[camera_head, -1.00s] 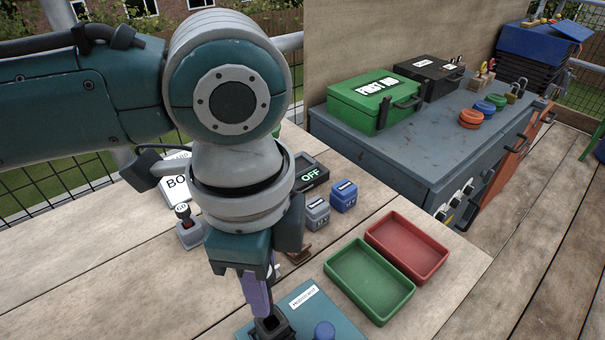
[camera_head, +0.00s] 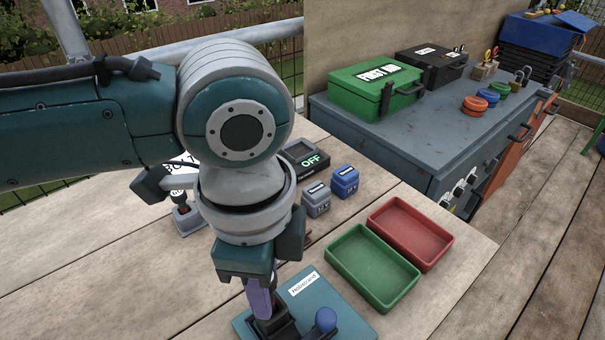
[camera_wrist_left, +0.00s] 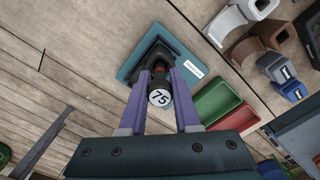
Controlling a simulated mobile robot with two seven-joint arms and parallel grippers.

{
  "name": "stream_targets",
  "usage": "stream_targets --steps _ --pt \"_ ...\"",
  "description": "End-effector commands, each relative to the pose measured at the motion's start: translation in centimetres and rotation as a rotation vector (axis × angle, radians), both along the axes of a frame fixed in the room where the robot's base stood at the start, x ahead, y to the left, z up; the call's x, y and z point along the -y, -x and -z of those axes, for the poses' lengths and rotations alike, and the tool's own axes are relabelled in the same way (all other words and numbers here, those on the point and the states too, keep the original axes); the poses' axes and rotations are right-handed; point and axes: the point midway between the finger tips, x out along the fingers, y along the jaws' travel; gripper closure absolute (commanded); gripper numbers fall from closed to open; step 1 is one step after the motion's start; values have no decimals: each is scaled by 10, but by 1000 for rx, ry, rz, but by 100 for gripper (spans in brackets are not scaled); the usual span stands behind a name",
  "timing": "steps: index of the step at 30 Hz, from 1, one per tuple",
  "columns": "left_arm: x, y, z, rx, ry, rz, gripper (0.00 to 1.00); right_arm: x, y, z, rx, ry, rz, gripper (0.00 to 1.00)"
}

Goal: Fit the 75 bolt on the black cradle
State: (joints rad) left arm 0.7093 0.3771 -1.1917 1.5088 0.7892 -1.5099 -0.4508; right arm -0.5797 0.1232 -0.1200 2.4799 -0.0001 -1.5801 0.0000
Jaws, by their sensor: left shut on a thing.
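The 75 bolt (camera_wrist_left: 159,97) has a round white end marked "75" and sits between the purple fingers of my left gripper (camera_wrist_left: 160,80), which is shut on it. The black cradle (camera_wrist_left: 148,54) stands on a teal plate (camera_wrist_left: 183,48) directly beyond the bolt. In the head view my left gripper (camera_head: 261,312) points down at the cradle (camera_head: 287,331) on the labelled teal plate (camera_head: 312,301). The bolt is hidden there, and I cannot tell whether it touches the cradle. My right gripper is not in view.
A blue knob (camera_head: 326,319) stands beside the cradle. A green tray (camera_head: 373,268) and a red tray (camera_head: 410,234) lie to the right. A grey block (camera_head: 316,199), a blue block (camera_head: 344,182) and an "OFF" display (camera_head: 307,159) stand behind. The front left boards are clear.

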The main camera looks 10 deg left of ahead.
Motion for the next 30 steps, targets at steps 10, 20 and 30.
stream_targets --steps 10,20,30 --pt "0 0 -1 0 1 0 100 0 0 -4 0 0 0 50" --pt "0 0 0 0 1 0 100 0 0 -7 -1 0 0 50" --pt "0 0 0 0 1 0 100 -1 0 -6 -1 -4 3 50"
